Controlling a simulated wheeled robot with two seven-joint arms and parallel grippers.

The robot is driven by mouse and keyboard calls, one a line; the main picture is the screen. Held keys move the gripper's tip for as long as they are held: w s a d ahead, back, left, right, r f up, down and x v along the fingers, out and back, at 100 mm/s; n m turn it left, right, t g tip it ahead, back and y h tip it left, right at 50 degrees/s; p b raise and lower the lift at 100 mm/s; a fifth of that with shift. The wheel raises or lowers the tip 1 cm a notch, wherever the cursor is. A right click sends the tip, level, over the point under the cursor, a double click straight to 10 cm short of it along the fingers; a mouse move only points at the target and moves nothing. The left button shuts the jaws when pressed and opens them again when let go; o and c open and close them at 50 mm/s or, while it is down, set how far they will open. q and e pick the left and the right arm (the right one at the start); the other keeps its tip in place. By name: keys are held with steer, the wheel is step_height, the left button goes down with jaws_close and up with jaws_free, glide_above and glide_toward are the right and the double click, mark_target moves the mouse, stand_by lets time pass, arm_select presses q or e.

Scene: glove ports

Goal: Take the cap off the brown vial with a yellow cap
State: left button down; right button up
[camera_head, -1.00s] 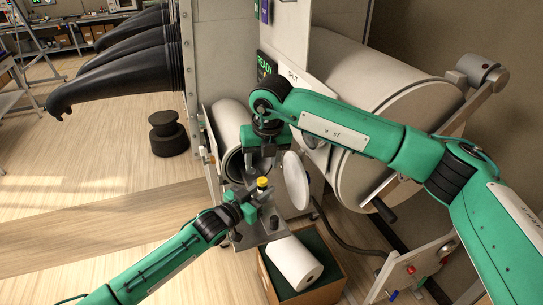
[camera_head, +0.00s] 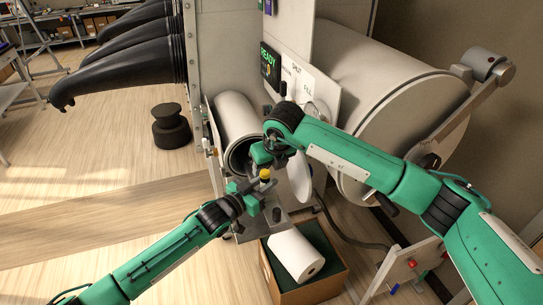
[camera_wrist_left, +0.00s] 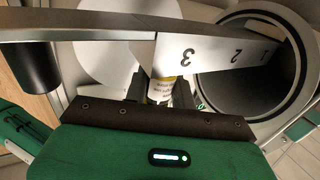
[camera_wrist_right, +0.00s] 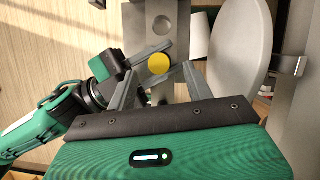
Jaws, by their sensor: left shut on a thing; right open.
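The brown vial with a yellow cap is held upright by my left gripper (camera_head: 258,189). Its yellow cap (camera_head: 265,175) shows on top, and the cap (camera_wrist_right: 158,64) also shows from above in the right wrist view. In the left wrist view the vial's labelled body (camera_wrist_left: 160,90) is between the left fingers, its upper part hidden behind a numbered plate. My right gripper (camera_wrist_right: 161,72) is open, with a finger on either side of the cap in that view. Whether they touch it I cannot tell. The right gripper also shows just above the cap in the head view (camera_head: 274,157).
A round port (camera_head: 236,130) with its pale disc door (camera_head: 299,177) swung open is right by both grippers. A numbered plate (camera_wrist_left: 232,55) lies near the vial. A cardboard box (camera_head: 318,288) holding a white cylinder (camera_head: 296,256) stands below. A large drum (camera_head: 400,110) is at the right.

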mark_target(267, 175)
steer(key=shift+x, duration=1.1)
jaws_close()
steer(key=shift+r, duration=0.25)
steer(key=shift+r, duration=0.95)
steer(key=shift+r, duration=2)
arm_select(q)
steer(key=c, duration=1.1)
jaws_free()
